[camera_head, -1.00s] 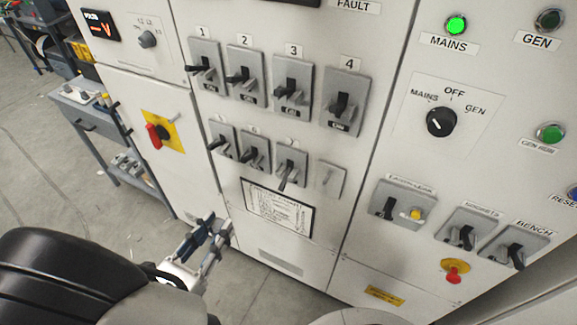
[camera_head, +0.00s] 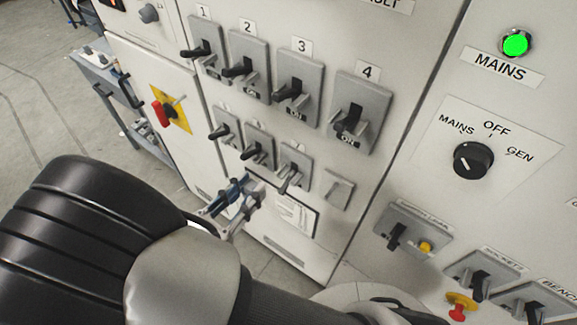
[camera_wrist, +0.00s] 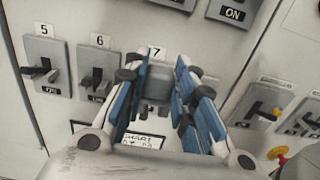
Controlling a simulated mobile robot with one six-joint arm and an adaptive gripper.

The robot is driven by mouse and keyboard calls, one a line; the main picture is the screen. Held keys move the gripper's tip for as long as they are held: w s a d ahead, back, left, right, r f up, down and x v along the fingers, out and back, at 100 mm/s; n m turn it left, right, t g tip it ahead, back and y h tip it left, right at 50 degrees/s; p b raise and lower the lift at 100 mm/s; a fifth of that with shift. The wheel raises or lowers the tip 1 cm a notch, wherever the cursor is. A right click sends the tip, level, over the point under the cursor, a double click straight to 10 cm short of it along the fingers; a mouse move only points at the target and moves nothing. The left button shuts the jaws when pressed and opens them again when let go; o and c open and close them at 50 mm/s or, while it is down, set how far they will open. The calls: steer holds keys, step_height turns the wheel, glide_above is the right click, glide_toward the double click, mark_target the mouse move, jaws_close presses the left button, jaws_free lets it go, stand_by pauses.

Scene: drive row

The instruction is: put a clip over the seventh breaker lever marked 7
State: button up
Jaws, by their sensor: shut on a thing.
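The breaker marked 7 (camera_head: 294,168) is the third in the lower row, a grey plate with a dark lever pointing downward. Its label 7 (camera_wrist: 157,52) shows in the wrist view, just beyond my fingers. My gripper (camera_head: 250,186) is in front of the panel, to the lower left of breaker 7 in the head view. In the wrist view my gripper (camera_wrist: 162,88) has its blue-padded fingers on both sides of a grey piece, seemingly the clip (camera_wrist: 158,84). The fingers hide most of breaker 7 and its lever, so I cannot tell whether the clip touches it.
Breaker 6 (camera_head: 258,146) and breaker 5 (camera_head: 225,128) stand left of breaker 7, levers sticking out. A blank plate (camera_head: 339,189) is to its right. Breakers 1 to 4 are above. A framed chart (camera_head: 298,218) is below. A red-handled switch (camera_head: 162,113) is on the left.

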steer(key=b, duration=0.1)
glide_above(295, 158)
steer(key=v, duration=0.4)
step_height(295, 158, down, 2)
steer(key=shift+w+f+b, duration=0.1)
steer(key=shift+f+b, duration=0.05)
steer(key=shift+b, duration=0.3)
steer(key=shift+a+f, duration=0.1)
steer(key=shift+f, duration=0.4)
step_height(295, 158, down, 3)
steer(key=shift+f+b, duration=0.15)
steer(key=shift+b, duration=0.55)
steer(key=shift+w+f, duration=0.1)
steer(key=shift+f, duration=0.25)
steer(key=shift+d+r, duration=0.1)
steer(key=shift+d, duration=0.1)
